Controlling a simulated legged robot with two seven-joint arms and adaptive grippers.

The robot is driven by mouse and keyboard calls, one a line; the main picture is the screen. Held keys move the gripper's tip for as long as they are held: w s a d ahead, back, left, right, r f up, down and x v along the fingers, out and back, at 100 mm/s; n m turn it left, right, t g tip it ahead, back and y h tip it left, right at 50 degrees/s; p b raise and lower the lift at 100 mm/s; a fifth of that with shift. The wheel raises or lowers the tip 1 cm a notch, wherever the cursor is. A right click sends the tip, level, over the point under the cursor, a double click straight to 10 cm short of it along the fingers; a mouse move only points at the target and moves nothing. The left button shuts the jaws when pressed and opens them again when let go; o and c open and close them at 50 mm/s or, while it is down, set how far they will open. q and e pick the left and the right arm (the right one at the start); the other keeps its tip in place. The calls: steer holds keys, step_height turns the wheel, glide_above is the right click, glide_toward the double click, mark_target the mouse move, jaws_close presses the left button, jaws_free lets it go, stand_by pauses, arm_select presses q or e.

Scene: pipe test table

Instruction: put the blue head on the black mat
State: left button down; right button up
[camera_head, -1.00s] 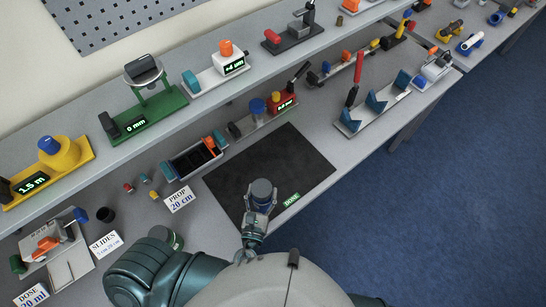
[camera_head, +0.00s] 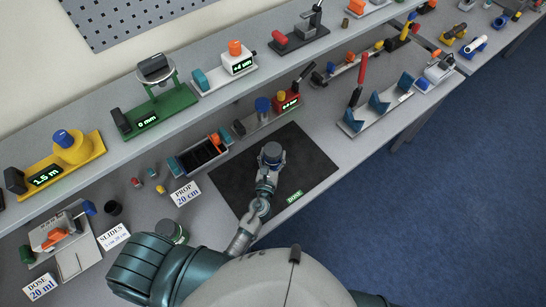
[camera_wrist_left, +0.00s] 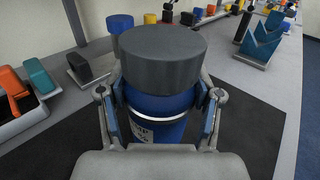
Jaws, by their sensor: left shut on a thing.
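The blue head is a blue cylinder with a wide dark grey cap; in the left wrist view the blue head (camera_wrist_left: 158,104) stands between the fingers, cap up. My left gripper (camera_wrist_left: 160,118) is shut around its blue body. In the head view the blue head (camera_head: 271,154) and my left gripper (camera_head: 268,168) are over the middle of the black mat (camera_head: 312,158). The mat lies flat on the lower bench. Whether the blue head's underside touches the mat is hidden. My right gripper is not in view.
A black tray with compartments (camera_head: 203,155) stands left of the mat, beside the PROP 20 cm card (camera_head: 186,194). A grey device with a blue knob (camera_head: 262,106) and a red display box (camera_head: 287,100) stand behind. A green DONE label (camera_head: 294,196) lies at the mat's front edge.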

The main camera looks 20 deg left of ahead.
arm_select(q)
steer(key=shift+f, duration=0.35)
steer(key=shift+a, duration=0.2)
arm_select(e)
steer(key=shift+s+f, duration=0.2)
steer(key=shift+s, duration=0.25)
arm_select(q)
steer(key=c, duration=0.6)
jaws_free()
steer(key=o, duration=0.4)
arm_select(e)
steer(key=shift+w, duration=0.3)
arm_select(q)
steer(key=shift+d, duration=0.1)
steer(key=shift+s, duration=0.3)
steer(key=s+b, duration=0.2)
steer(key=s, duration=0.9)
steer(key=shift+s+d+r+b, duration=0.15)
steer(key=shift+s+d+b, duration=0.1)
steer(key=shift+d+b, duration=0.15)
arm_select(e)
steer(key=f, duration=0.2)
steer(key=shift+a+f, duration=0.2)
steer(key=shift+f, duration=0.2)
